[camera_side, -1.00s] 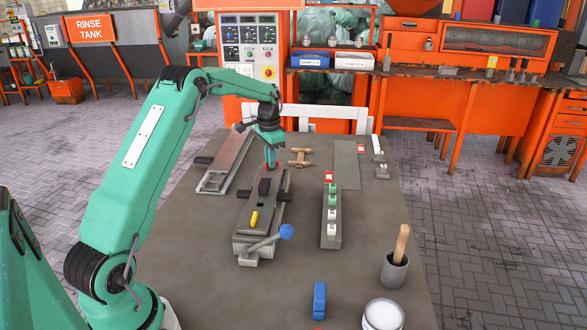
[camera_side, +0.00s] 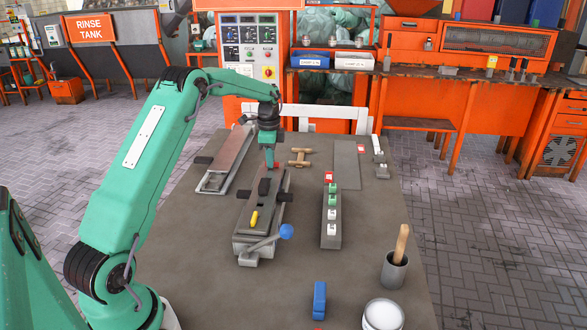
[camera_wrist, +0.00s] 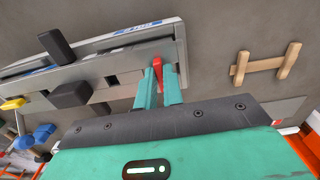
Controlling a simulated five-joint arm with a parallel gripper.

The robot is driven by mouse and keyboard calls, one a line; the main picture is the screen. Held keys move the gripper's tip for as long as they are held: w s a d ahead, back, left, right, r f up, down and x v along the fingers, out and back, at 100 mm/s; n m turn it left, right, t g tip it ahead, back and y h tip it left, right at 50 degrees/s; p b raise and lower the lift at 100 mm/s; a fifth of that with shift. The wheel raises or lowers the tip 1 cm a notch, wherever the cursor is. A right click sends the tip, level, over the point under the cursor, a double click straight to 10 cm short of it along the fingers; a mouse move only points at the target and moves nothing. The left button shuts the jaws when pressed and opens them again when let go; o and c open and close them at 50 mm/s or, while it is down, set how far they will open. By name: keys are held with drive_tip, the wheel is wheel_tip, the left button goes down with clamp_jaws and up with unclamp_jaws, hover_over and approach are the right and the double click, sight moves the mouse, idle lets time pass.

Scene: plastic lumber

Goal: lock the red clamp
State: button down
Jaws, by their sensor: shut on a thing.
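The red clamp (camera_wrist: 157,72) is a small tapered lever at the end of the long grey fixture (camera_wrist: 110,72) in the wrist view. My gripper (camera_wrist: 158,80) has a green finger on each side of it and is shut on it. In the side view my gripper (camera_side: 269,162) points down at the fixture's far end. There only a little of the red clamp (camera_side: 277,165) shows beside the fingers. The fixture (camera_side: 262,205) also carries dark blocks, a yellow lever (camera_side: 254,218) and a blue-knobbed handle (camera_side: 286,232) at its near end.
A second long fixture (camera_side: 213,180) lies to the left. A wooden piece (camera_side: 300,157) lies just right of my gripper. A rail of colored buttons (camera_side: 331,230) stands further right. A grey cup with a stick (camera_side: 394,270) stands front right.

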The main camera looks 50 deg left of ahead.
drive_tip(key=shift+r, duration=0.1)
drive_tip(key=c, duration=1.5)
unclamp_jaws()
drive_tip(key=shift+r, duration=3.85)
